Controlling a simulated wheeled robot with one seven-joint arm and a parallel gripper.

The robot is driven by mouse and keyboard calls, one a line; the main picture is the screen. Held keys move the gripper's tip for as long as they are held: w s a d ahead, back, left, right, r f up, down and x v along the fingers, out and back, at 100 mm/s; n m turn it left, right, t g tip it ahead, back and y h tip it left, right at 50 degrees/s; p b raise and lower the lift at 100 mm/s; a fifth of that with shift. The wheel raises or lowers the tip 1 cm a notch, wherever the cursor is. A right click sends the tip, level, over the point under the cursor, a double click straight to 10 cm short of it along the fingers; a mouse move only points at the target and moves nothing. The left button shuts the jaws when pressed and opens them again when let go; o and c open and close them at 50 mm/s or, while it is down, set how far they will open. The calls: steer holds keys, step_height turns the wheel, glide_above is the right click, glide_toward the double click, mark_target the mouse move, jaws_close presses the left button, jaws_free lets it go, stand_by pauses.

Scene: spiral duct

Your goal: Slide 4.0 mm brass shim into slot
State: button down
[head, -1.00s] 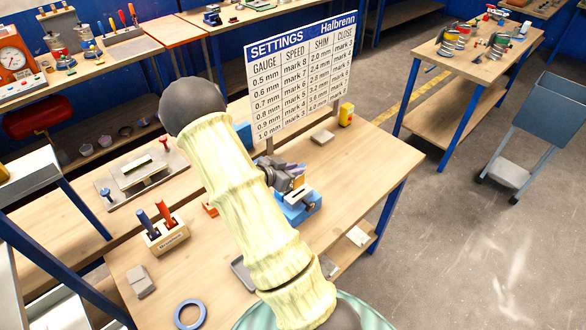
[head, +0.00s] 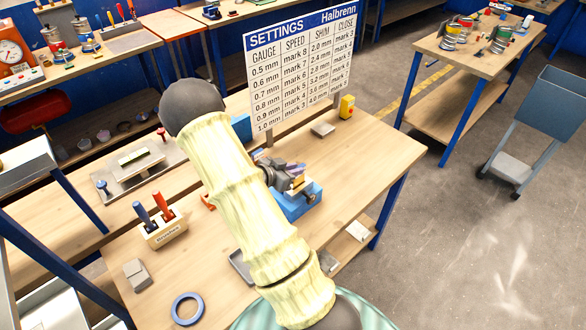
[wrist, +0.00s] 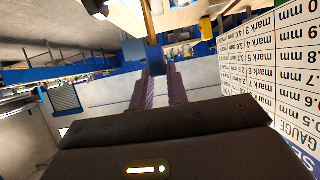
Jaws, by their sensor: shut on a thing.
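My gripper (head: 290,174) is at the middle of the bench, beside and above a blue block (head: 297,203) with a pale top. A small brass-coloured piece (head: 298,182), which looks like the shim, shows at the fingertips, just over the block's top. In the wrist view the two purple fingers (wrist: 158,88) are shut on a blue piece (wrist: 154,58), with a brass-brown strip (wrist: 147,22) running beyond it. The slot is hidden by the gripper, and I cannot tell whether the shim touches the block.
A settings board (head: 302,75) stands behind the gripper. A wooden rack (head: 163,230) with blue and red handles, a grey block (head: 137,274), a blue ring (head: 188,309) and a grey tray (head: 241,266) lie to the left. The right of the bench (head: 375,160) is clear.

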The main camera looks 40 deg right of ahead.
steer(key=shift+f+b, duration=0.7)
steer(key=shift+f, duration=0.5)
steer(key=c, duration=1.3)
jaws_free()
steer(key=b+v, duration=0.3)
steer(key=v, duration=1.4)
steer(key=shift+w+a, duration=0.15)
